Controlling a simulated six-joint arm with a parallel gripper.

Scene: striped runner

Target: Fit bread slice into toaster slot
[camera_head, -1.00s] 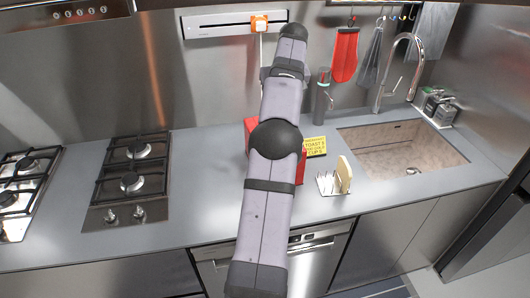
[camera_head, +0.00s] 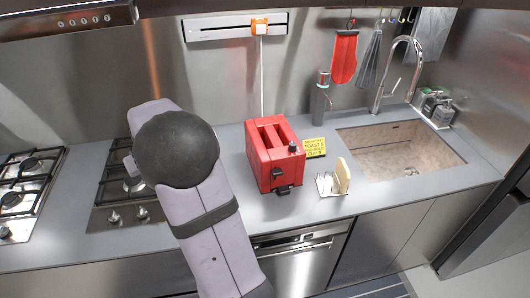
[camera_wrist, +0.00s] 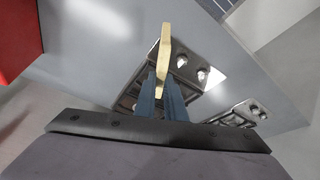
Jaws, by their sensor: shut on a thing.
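My gripper (camera_wrist: 165,88) has its blue fingers closed on a pale bread slice (camera_wrist: 165,42) in the wrist view. The slice is seen nearly edge-on, sticking out beyond the fingertips. In the head view, my arm hides both the gripper and this slice. The red toaster (camera_head: 265,168) stands on the counter right of my arm, with two long dark slots in its top. A red corner of it also shows at the upper left of the wrist view (camera_wrist: 18,38). The held slice is apart from the toaster.
A wire rack (camera_head: 326,185) right of the toaster holds another bread slice (camera_head: 343,175). A yellow sign (camera_head: 314,147) stands behind the rack. Gas hobs (camera_head: 20,185) lie at the left and a sink (camera_head: 400,148) at the right. A cord rises behind the toaster.

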